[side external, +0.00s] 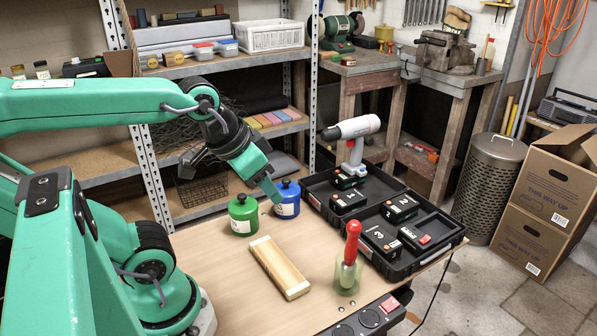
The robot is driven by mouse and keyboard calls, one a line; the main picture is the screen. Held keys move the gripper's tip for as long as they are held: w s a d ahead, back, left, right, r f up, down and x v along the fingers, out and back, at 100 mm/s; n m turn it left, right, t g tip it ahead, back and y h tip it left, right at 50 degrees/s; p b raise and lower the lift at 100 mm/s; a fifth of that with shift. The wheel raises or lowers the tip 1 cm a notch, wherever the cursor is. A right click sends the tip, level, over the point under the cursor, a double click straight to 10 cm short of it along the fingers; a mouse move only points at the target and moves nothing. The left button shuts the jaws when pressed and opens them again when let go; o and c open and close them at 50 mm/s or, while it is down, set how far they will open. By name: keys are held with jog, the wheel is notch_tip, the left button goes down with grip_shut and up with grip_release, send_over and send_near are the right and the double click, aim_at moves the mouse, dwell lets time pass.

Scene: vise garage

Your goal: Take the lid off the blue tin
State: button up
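The blue tin (287,205) stands upright on the table, with a blue lid (289,189) on it that has a small dark knob on top. A pale label shows on its front. The green tin (243,216) stands just left of it, with its own lid and knob on. My gripper (274,191) points down and to the right, with its tip at the upper left side of the blue tin. The tip overlaps the lid's left edge in the picture; I cannot tell whether it touches. Only one finger shows clearly, so its opening cannot be read.
A wooden block (279,267) lies in front of the tins. A black open case (437,245) with several numbered batteries and a drill (353,135) is to the right. A clear cup (347,277) with a red-handled tool stands near the front. The table (215,260) has free room at front left.

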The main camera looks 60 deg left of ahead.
jog(key=shift+o, duration=0.2)
jog(key=o, duration=0.8)
jog(key=shift+c, duration=0.2)
jog(key=shift+w+a, duration=0.1)
jog(key=shift+w, duration=0.05)
jog(key=m+g, duration=0.4)
jog(key=g, duration=0.2)
send_over(286, 180)
jog(key=f, duration=0.8)
jog(key=shift+d+f, duration=0.3)
jog(key=shift+a+f, duration=0.2)
jog(key=shift+a, duration=0.1)
jog(key=shift+f, duration=0.1)
jog(key=shift+f, duration=1.2)
